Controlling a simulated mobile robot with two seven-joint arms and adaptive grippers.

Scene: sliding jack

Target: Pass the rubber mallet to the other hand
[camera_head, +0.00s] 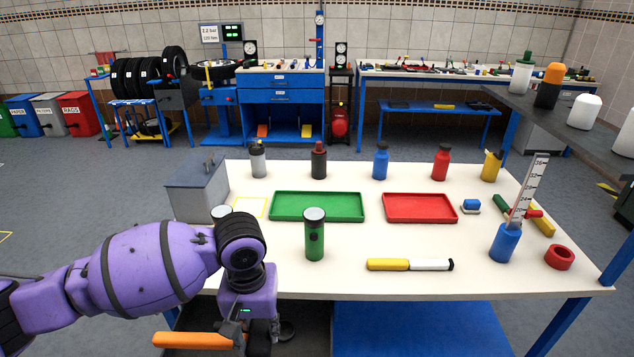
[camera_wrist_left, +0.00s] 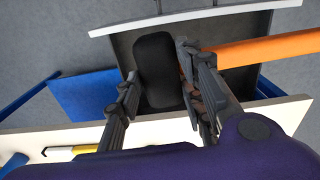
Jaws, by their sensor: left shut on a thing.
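The rubber mallet has an orange handle (camera_head: 195,340) and a black head. In the head view the handle points left, low in front of the table's front edge, and the head is mostly hidden by my left gripper (camera_head: 245,338). In the left wrist view the black head (camera_wrist_left: 157,65) shows between the two fingers of my left gripper (camera_wrist_left: 160,95), and the orange handle (camera_wrist_left: 265,48) extends to the right. My left gripper is shut on the mallet. My right gripper is in neither view.
The white table (camera_head: 340,276) holds an upright green flashlight (camera_head: 314,238), a yellow-and-white tool (camera_head: 410,264), a green tray (camera_head: 317,218), a red tray (camera_head: 419,221) and a grey box (camera_head: 197,190). Several bottles line the back.

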